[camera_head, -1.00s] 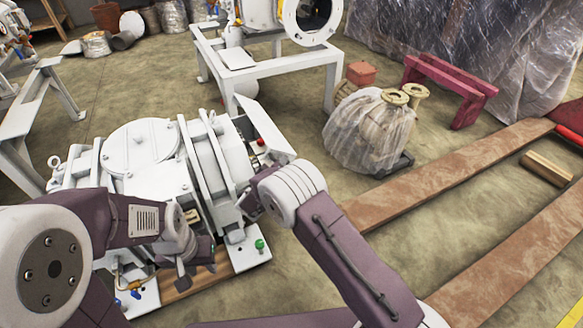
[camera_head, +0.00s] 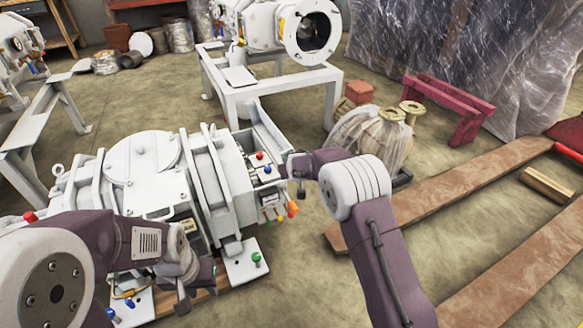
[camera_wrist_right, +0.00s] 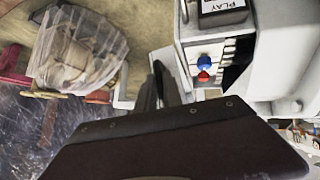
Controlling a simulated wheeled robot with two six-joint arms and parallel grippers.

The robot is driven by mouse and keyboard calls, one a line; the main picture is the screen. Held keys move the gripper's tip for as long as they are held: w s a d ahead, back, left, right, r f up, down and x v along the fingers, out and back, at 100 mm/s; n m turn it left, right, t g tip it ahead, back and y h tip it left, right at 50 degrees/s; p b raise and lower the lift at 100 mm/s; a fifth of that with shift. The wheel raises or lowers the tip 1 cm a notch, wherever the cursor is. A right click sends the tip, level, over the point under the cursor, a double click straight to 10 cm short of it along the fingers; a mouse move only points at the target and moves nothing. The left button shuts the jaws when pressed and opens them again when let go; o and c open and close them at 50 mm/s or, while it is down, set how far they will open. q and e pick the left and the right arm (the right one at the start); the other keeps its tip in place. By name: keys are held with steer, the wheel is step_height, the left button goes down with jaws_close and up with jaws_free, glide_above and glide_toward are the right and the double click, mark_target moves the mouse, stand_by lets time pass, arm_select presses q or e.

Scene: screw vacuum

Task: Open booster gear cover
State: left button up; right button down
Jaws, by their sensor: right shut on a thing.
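The white machine (camera_head: 140,160) stands at the left in the head view. Its gear cover (camera_head: 272,130), a white panel, stands raised at the right end, beside an opened compartment with a red knob (camera_head: 259,155) and a blue knob (camera_head: 267,169). My right gripper (camera_head: 292,166) is at the cover's near right edge and shut on it; the fingers are partly hidden. In the right wrist view, the fingers (camera_wrist_right: 163,88) meet the white cover edge (camera_wrist_right: 178,66), beside the blue (camera_wrist_right: 205,60) and red knobs. My left gripper (camera_head: 195,284) is open and empty before the machine's front.
A second white machine on a frame (camera_head: 270,90) stands behind. A plastic-wrapped bundle (camera_head: 365,140) and a dark red stand (camera_head: 450,105) are to the right. Brown planks (camera_head: 470,185) lie on the floor at the right. Coloured levers (camera_head: 280,212) stick out below the compartment.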

steer(key=shift+d+f, duration=0.15)
steer(key=shift+d, duration=0.05)
stand_by(0.4)
steer(key=c, duration=1.5)
jaws_free()
steer(key=b+v, duration=0.1)
steer(key=v, duration=0.8)
